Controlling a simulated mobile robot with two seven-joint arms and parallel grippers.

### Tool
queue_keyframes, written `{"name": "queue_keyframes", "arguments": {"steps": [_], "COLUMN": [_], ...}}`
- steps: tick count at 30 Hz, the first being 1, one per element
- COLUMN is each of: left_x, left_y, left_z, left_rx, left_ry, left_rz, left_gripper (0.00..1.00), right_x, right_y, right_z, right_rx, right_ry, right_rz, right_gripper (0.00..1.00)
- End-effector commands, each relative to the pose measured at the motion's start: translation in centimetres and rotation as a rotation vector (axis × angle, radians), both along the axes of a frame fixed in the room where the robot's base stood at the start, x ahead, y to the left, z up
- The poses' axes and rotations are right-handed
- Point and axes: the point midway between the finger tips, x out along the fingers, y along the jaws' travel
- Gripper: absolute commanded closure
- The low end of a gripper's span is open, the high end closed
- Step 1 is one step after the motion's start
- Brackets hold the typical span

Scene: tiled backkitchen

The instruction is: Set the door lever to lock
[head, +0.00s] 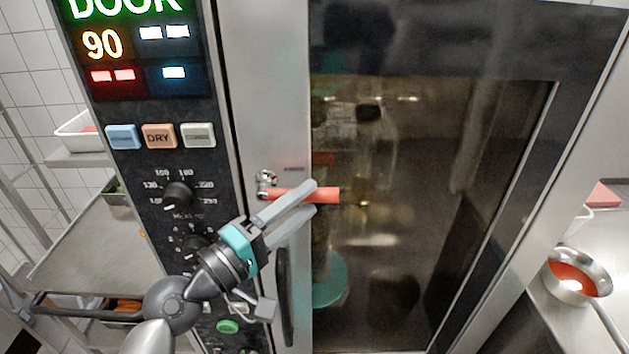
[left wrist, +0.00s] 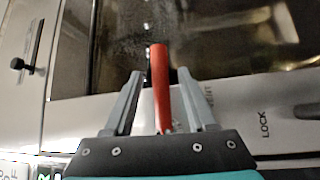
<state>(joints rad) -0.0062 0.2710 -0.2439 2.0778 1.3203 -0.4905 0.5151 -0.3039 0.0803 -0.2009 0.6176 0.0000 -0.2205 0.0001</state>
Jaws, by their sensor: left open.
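The red door lever (head: 328,195) sticks out to the right from a chrome pivot (head: 265,183) on the steel door frame, lying about level in the head view. My left gripper (head: 309,196) is open at the lever, its grey fingers overlapping the lever's middle in that view. In the left wrist view the lever (left wrist: 160,85) stands between the two spread fingers, with gaps visible on both sides. A LOCK mark (left wrist: 264,122) shows to the right of the lever there. A partly covered mark shows behind the right finger. My right gripper is not in view.
The dark glass oven door (head: 430,200) fills the middle and right. The control panel (head: 165,160) with buttons and knobs stands left of the lever. A black handle (head: 284,295) is below my gripper. A pan with red contents (head: 578,275) sits on the right counter.

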Motion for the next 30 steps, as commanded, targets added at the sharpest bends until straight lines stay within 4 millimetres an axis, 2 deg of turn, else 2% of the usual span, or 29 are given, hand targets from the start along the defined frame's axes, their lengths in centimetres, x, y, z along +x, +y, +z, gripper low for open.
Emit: {"name": "queue_keyframes", "arguments": {"steps": [7, 18, 30], "left_x": [1.9, 2.1, 2.1], "left_y": [-1.9, -2.2, -2.2], "left_z": [0.4, 0.4, 0.4], "left_rx": [0.0, 0.001, 0.001], "left_ry": [0.0, -0.001, 0.001], "left_rz": [0.0, 0.0, 0.0], "left_gripper": [0.43, 0.43, 0.88], "right_x": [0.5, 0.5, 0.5], "right_y": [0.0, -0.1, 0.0], "right_z": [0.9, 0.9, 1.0], "right_rx": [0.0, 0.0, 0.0], "right_ry": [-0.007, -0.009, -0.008], "right_rz": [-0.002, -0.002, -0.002], "right_gripper": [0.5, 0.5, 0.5]}}
